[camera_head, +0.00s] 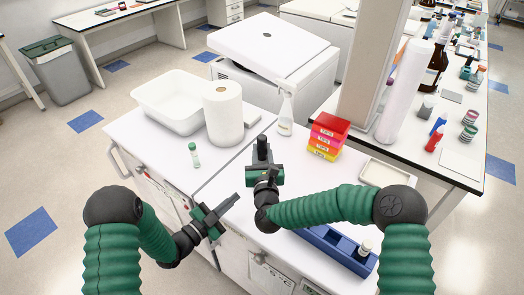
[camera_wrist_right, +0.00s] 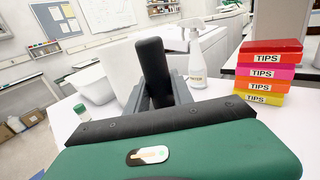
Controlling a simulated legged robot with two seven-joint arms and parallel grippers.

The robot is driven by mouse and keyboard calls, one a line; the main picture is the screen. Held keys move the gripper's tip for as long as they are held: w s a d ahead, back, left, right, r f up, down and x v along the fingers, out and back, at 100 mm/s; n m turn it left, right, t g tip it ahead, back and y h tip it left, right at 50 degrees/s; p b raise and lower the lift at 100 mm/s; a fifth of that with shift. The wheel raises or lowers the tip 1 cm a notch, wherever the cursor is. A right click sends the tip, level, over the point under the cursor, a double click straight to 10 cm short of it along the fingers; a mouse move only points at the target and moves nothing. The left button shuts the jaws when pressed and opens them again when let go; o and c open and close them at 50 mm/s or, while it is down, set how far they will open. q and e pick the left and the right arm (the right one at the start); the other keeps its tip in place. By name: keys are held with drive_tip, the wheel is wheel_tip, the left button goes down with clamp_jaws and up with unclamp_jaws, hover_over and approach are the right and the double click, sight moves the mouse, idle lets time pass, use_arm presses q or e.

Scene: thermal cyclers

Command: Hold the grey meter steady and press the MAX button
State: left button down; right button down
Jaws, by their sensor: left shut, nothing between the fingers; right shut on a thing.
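My right gripper (camera_head: 263,164) is shut on a dark upright thing, seemingly the meter (camera_head: 262,147), above the white bench. In the right wrist view the meter (camera_wrist_right: 152,68) is a dark rounded bar standing between the two grey fingers (camera_wrist_right: 155,97). I see only one plain side of it; no display or MAX button shows in either view. My left gripper (camera_head: 231,201) is shut and empty, lower and to the left of the right gripper, apart from the meter. Its fingers point up and right.
Stacked tip boxes (camera_head: 327,138) stand to the right. A blue rack (camera_head: 327,247) lies under my right arm. Bench between the grippers is clear.

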idle(0.8)
use_arm(q)
drive_tip(key=shift+w+d+r+n+t+y, duration=0.2)
drive_tip(key=shift+w+d+n+t+y, duration=0.15)
drive_tip(key=shift+w+n+t+y, duration=0.15)
drive_tip(key=shift+w+d+r+n+t+y, duration=0.15)
drive_tip(key=shift+w+d+n+t+y, duration=0.2)
drive_tip(key=shift+n+y, duration=0.2)
drive_tip(key=shift+w+d+n+t+y, duration=0.25)
drive_tip(key=shift+n+t+y, duration=0.3)
drive_tip(key=shift+y, duration=0.5)
drive_tip(key=n+y, duration=0.1)
drive_tip(key=y, duration=0.1)
drive_tip(key=shift+s+n+y, duration=0.1)
drive_tip(key=shift+n+y, duration=0.2)
drive_tip(key=shift+n, duration=0.1)
drive_tip(key=shift+s+n+y, duration=0.35)
drive_tip(key=shift+n+y, duration=0.25)
drive_tip(key=shift+y, duration=0.4)
drive_tip(key=s+y, duration=0.1)
drive_tip(key=s+a+n+y, duration=0.1)
drive_tip(key=y, duration=0.1)
drive_tip(key=shift+s+f+n, duration=0.1)
drive_tip(key=shift+f+n, duration=0.05)
drive_tip(key=shift+n, duration=0.15)
drive_tip(key=shift+s+a+y, duration=0.15)
drive_tip(key=shift+s+y, duration=0.15)
drive_tip(key=shift+y, duration=0.1)
drive_tip(key=shift+s+a+n, duration=0.1)
drive_tip(key=shift+a+n, duration=0.2)
